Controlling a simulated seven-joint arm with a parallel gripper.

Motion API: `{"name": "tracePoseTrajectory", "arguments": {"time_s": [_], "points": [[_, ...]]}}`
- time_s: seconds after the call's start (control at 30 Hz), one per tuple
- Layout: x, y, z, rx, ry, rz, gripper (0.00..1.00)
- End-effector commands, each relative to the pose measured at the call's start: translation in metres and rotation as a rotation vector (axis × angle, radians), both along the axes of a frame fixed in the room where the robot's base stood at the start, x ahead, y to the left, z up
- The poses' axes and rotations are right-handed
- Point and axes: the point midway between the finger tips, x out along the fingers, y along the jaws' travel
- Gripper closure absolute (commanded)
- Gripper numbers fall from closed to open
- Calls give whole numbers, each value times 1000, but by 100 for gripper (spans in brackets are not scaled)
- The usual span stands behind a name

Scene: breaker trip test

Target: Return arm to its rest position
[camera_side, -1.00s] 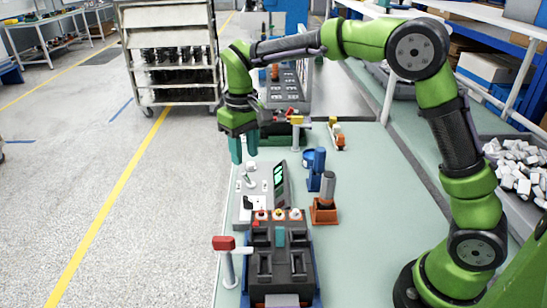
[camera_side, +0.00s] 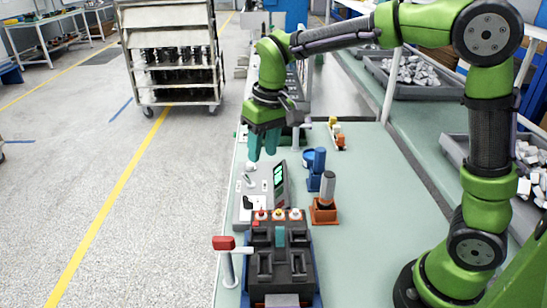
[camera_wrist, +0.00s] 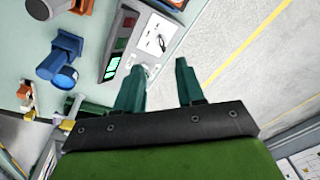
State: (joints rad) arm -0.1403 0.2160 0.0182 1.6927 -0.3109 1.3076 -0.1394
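My gripper (camera_side: 263,144) hangs above the far left part of the bench in the side view, its two teal fingers pointing down. In the wrist view the fingers (camera_wrist: 160,90) stand apart with nothing between them, so the gripper is open and empty. The grey test panel (camera_side: 250,205) with green displays stands on the bench below and nearer the camera than the gripper. It also shows in the wrist view (camera_wrist: 150,35), beyond the fingertips. The gripper appears clear of it.
A dark fixture with buttons (camera_side: 280,265) and a red-handled lever (camera_side: 224,243) stand at the near end. A blue holder (camera_side: 315,168) and an orange-based holder (camera_side: 325,205) stand right of the panel. The bench's right part (camera_side: 375,220) is clear. A wheeled rack (camera_side: 168,55) stands behind.

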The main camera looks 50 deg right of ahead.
Motion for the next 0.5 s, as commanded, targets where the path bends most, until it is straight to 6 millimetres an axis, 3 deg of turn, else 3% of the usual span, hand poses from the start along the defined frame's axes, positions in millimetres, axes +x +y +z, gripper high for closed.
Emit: {"name": "tracePoseTrajectory", "arguments": {"time_s": [0.2,0.5], "points": [[-73,-19,22,88,-163,-106,62],[-157,-37,24,182,-378,-234,62]]}}
